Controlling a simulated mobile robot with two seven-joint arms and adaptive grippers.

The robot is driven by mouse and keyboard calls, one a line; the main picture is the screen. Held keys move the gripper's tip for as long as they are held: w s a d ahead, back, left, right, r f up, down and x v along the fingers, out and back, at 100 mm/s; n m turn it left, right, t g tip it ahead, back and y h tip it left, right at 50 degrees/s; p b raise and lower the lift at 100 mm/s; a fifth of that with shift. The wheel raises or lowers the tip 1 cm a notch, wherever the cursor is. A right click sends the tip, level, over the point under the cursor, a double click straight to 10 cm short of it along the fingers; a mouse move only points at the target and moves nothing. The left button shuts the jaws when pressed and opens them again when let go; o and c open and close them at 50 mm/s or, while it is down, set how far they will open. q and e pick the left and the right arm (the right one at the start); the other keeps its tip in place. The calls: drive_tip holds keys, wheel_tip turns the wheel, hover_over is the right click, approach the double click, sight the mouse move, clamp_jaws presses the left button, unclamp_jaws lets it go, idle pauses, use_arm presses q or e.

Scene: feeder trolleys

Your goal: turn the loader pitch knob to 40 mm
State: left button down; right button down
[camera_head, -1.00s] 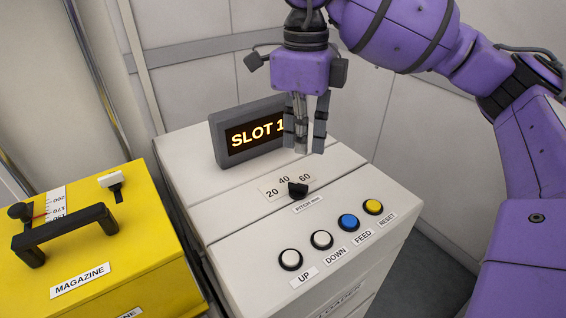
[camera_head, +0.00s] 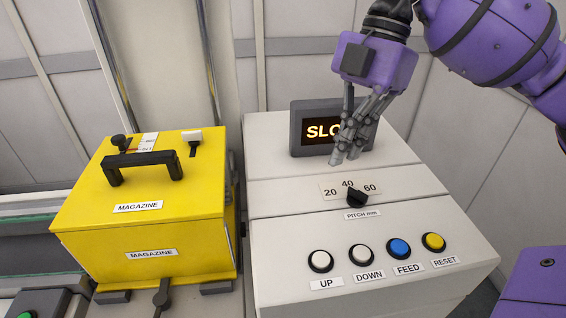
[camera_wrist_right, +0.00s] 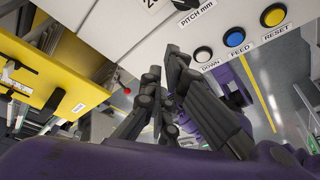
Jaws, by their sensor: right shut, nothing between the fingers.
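The black pitch knob (camera_head: 356,197) sits on the loader's sloped white panel, under a scale marked 20, 40 and 60 and above a "PITCH mm" label (camera_head: 362,214). Its upper end appears to lie near the 40 mark; the exact setting is hard to read. My right gripper (camera_head: 347,154) is shut and empty, above and behind the knob, apart from it, hiding part of the display. In the right wrist view the shut fingers (camera_wrist_right: 165,65) show below the knob (camera_wrist_right: 184,4), which is cut by the top edge. My left gripper is out of view.
UP (camera_head: 320,261), DOWN (camera_head: 361,255), FEED (camera_head: 399,249) and RESET (camera_head: 433,242) buttons line the loader's front. The lit display (camera_head: 320,128) stands behind the knob. A yellow magazine (camera_head: 110,222) with a black handle stands to the left, across a narrow gap.

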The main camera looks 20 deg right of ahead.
sight(357, 196)
drive_tip(key=x, duration=1)
drive_tip(key=shift+s+a+f, duration=0.1)
drive_tip(key=shift+f, duration=0.05)
drive_tip(key=d, duration=0.1)
drive_tip(key=w+d, duration=0.1)
drive_tip(key=shift+w+d+r, duration=0.1)
drive_tip(key=shift+d+r, duration=0.15)
drive_tip(key=shift+d, duration=0.1)
drive_tip(key=shift+w+d, duration=0.25)
drive_tip(key=shift+d, duration=0.35)
